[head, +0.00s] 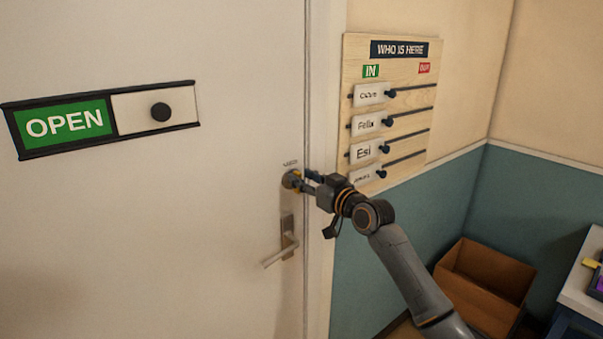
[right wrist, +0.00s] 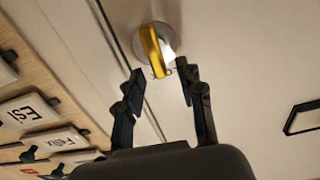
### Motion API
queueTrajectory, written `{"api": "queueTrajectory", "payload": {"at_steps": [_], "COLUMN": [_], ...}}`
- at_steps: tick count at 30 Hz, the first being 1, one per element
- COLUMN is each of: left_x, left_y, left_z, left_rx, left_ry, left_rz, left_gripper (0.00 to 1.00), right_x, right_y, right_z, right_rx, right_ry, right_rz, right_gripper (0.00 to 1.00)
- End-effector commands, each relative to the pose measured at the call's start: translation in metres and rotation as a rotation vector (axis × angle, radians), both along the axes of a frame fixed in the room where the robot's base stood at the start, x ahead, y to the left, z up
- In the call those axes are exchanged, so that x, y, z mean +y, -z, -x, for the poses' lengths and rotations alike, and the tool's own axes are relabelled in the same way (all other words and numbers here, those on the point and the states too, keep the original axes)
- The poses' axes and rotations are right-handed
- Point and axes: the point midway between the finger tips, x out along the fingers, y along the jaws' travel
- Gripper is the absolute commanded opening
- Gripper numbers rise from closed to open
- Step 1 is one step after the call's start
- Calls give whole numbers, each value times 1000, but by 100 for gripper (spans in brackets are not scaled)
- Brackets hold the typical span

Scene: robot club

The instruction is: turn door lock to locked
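The door lock (head: 290,180) is a round metal plate on the white door (head: 180,240), near its right edge and above the lever handle (head: 288,238). In the right wrist view its yellow turn knob (right wrist: 151,50) stands out from the round plate, slightly tilted. My right gripper (head: 307,181) is at the lock in the head view. In the right wrist view my right gripper (right wrist: 160,78) is open, its two black fingers apart, with the knob just beyond and between the tips. I cannot tell if either finger touches it. My left gripper is not in view.
A sliding sign (head: 65,123) reading OPEN is on the door at left. A wooden "WHO IS HERE" board (head: 390,80) with sliding name tags hangs right of the door, close to my right gripper. A brown box (head: 480,285) and a table (head: 580,290) stand at lower right.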

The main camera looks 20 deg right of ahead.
Motion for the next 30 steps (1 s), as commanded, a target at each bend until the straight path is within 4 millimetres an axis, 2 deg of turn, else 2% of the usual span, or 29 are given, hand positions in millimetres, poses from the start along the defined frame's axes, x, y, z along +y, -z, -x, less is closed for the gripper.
{"api": "queueTrajectory", "payload": {"at_steps": [6, 14, 20, 30], "left_x": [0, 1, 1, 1], "left_y": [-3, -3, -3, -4], "left_z": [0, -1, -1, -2], "left_rx": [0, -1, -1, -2], "left_ry": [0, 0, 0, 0], "left_rz": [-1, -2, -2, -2], "left_gripper": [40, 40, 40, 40], "right_x": [5, 5, 4, 4], "right_y": [0, 1, 1, 0], "right_z": [-12, -13, -13, -13], "right_rx": [0, 0, 0, 6], "right_ry": [0, 0, 1, 1], "right_rz": [0, 1, 1, -18], "right_gripper": [38, 38, 0, 0]}}
